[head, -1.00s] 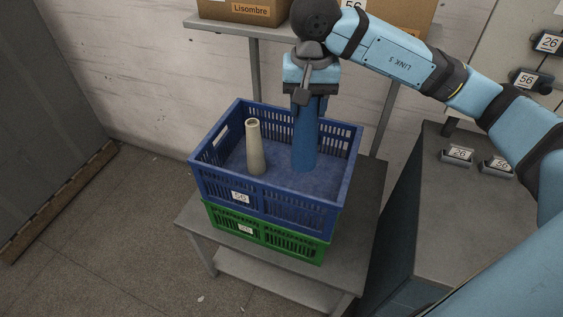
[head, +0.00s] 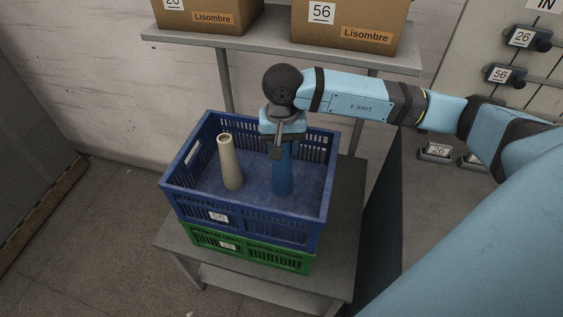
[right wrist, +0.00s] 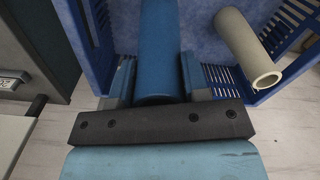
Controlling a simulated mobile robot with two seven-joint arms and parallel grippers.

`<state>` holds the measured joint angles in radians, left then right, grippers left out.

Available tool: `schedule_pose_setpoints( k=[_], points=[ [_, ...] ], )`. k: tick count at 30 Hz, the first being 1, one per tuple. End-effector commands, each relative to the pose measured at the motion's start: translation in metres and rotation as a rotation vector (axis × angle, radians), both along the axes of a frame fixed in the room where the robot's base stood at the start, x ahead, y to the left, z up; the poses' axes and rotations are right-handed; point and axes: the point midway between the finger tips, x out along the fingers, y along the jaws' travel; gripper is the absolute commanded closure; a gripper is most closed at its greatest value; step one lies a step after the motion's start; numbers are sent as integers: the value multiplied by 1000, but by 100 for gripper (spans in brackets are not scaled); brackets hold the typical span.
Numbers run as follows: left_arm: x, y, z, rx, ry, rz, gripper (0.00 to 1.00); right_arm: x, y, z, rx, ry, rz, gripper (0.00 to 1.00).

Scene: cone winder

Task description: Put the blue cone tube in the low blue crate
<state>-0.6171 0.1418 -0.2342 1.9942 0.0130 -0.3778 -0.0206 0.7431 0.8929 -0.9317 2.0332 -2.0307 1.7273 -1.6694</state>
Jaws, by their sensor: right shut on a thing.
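The blue cone tube (head: 282,176) stands upright inside the blue crate (head: 197,206), in its right half. My right gripper (head: 283,146) is shut on the top of the tube from above. In the right wrist view the tube (right wrist: 160,50) runs between the two fingers. In the head view the tube's base appears at or close to the crate floor; I cannot tell whether it touches. A beige cone tube (head: 230,163) stands in the left half of the same crate, apart from the blue one. My left gripper is not in view.
The blue crate sits on a green crate (head: 250,249) on a grey table (head: 330,262). A shelf (head: 270,46) with cardboard boxes (head: 350,22) is behind.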

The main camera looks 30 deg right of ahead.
Motion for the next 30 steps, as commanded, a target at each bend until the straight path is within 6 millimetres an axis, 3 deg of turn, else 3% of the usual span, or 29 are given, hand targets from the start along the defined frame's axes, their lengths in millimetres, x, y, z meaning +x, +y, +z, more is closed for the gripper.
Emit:
schedule_pose_setpoints(
  k=[3,10,17,29,30],
  points=[
    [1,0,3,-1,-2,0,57,0,0,-18,0,2,0,86],
    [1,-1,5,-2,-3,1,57,0,0,-34,0,1,0,86],
    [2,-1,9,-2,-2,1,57,0,0,-66,1,1,0,86],
    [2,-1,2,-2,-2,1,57,0,0,-73,-1,-2,1,86],
    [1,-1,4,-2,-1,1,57,0,0,-71,-1,-2,1,49]
  ],
)
